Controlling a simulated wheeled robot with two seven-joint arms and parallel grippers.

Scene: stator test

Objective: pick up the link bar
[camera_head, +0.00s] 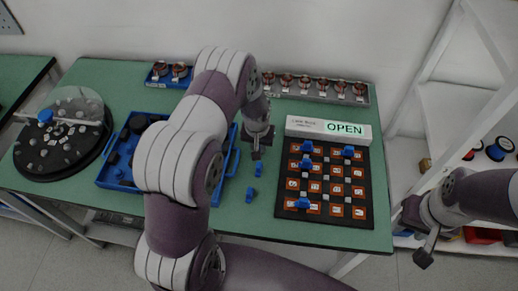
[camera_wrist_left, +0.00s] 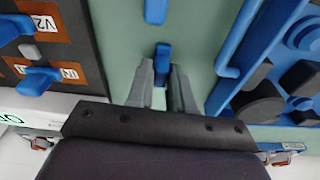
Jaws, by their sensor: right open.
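Two small blue link bars lie on the green table between the blue tray and the black board. The nearer-to-gripper bar (camera_head: 258,169) shows between my left fingertips in the left wrist view (camera_wrist_left: 162,58). The other bar (camera_head: 250,195) lies closer to the table's front edge and shows at the top of the wrist view (camera_wrist_left: 155,10). My left gripper (camera_head: 256,153) points down just behind the first bar, its fingers (camera_wrist_left: 162,75) apart on either side of the bar; I cannot tell if they touch it. My right gripper (camera_head: 422,246) is open and empty, off the table's right side.
A black board (camera_head: 283,205) with orange labelled squares holds several blue link bars, with an OPEN display (camera_head: 345,129) behind it. A blue tray (camera_head: 112,180) of dark parts is partly hidden by my left arm. A round dark turntable (camera_head: 45,170) stands left; copper-wound parts line the back.

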